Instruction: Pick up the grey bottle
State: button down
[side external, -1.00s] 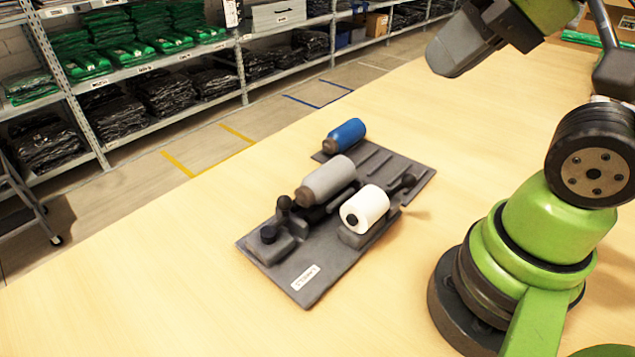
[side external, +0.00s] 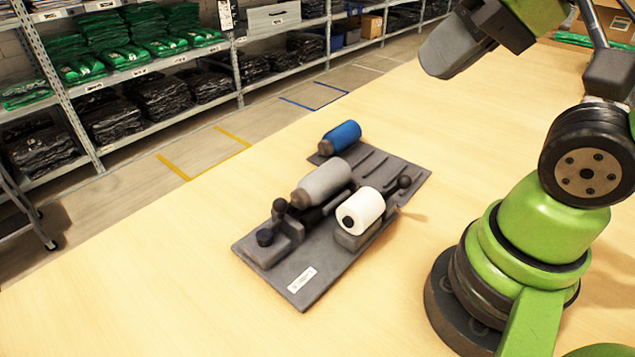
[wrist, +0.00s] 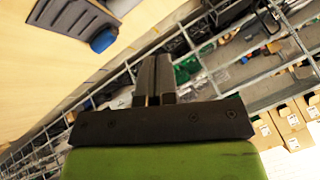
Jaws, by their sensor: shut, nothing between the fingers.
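The grey bottle (side external: 322,182) lies on its side on a dark grey tray (side external: 320,275), its brown cap end toward the lower left. A blue bottle (side external: 341,137) lies behind it at the tray's far end, and a white roll-like bottle (side external: 361,211) lies to its right. My gripper (wrist: 153,82) is shut and empty in the wrist view. It is high and well away from the tray. The blue bottle also shows in the wrist view (wrist: 103,40) beside part of the tray; I cannot make out the grey bottle there.
Black knobs and a clamp-like fixture (side external: 280,235) stand on the tray close to the grey bottle's cap end. The wooden table (side external: 150,290) around the tray is clear. Shelves with green and black packed garments (side external: 140,100) stand beyond the table, across the floor.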

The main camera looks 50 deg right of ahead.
jog(key=shift+c, duration=1)
grip_release()
jog(key=m+g+h, duration=0.2)
jog(key=m+g, duration=0.6)
jog(key=m, duration=0.6)
send_over(337, 159)
jog(key=w, duration=0.1)
notch_tip(337, 159, down, 15)
jog(key=shift+r, duration=0.2)
jog(key=shift+g, duration=0.3)
jog(key=f, duration=0.5)
jog(key=shift+s+d+f, duration=0.1)
jog(key=shift+d+f, duration=0.15)
jog(key=shift+s+a+f, duration=0.1)
jog(key=shift+s+f, duration=0.1)
jog(key=shift+f, duration=0.75)
jog(key=shift+s+a+f, duration=0.1)
jog(key=shift+s+f, duration=0.05)
jog(key=shift+f, duration=0.8)
jog(key=shift+s+a+f, duration=0.1)
jog(key=shift+s+f, duration=0.1)
jog(key=shift+f, duration=0.75)
